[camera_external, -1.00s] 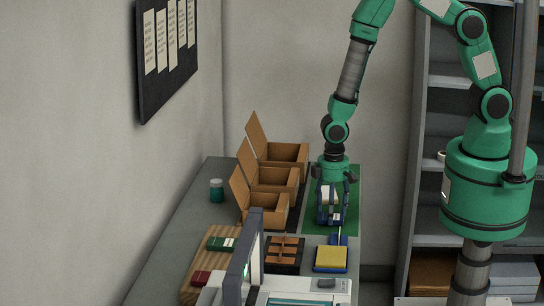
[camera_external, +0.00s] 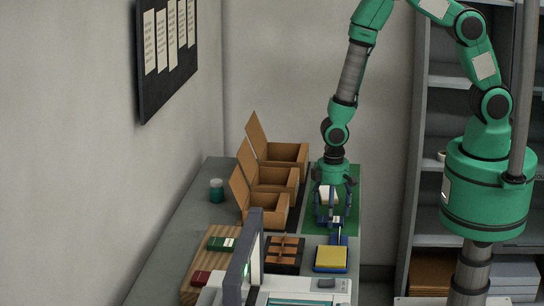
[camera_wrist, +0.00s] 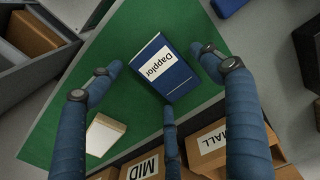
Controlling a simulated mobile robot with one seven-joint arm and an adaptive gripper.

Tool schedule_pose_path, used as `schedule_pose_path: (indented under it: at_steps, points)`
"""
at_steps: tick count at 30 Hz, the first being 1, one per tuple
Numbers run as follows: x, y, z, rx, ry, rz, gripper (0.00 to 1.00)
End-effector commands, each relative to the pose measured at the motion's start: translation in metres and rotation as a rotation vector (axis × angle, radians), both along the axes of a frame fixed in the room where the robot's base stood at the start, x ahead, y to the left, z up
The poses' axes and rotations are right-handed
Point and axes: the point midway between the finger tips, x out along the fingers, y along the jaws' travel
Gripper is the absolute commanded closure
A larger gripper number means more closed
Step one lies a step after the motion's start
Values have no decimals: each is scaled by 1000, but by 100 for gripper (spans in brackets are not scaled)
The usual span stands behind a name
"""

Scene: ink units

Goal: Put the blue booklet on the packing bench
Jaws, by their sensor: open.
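The blue booklet (camera_wrist: 176,82), with a white label reading "Dapplor", lies on the green mat (camera_wrist: 110,42) of the bench in the wrist view. My gripper (camera_wrist: 158,66) is open, its fingers spread around the booklet: one to the left, one to the right and one at its lower edge. The left finger is clearly apart from it. In the external view my gripper (camera_external: 334,218) points down over the near part of the green mat (camera_external: 349,190), and its fingers mostly hide the booklet there.
Several open brown cartons (camera_external: 264,210) stand left of the mat. A white pad (camera_wrist: 105,133) lies on the mat. A yellow pad (camera_external: 331,258) and a partitioned brown tray (camera_external: 285,254) sit nearer the camera. A jar (camera_external: 216,190) stands at the left. Shelves (camera_external: 440,150) are at the right.

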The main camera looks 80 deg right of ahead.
Motion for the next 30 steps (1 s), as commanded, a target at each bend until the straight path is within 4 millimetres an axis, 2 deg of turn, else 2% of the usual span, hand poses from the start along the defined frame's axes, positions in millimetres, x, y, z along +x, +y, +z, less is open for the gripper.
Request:
schedule_pose_path:
  at_steps: [7,11,30]
  points:
    - [0,0,8,0,0,0,21]
    - [0,0,19,0,-1,0,21]
    - [0,0,105,0,-2,0,21]
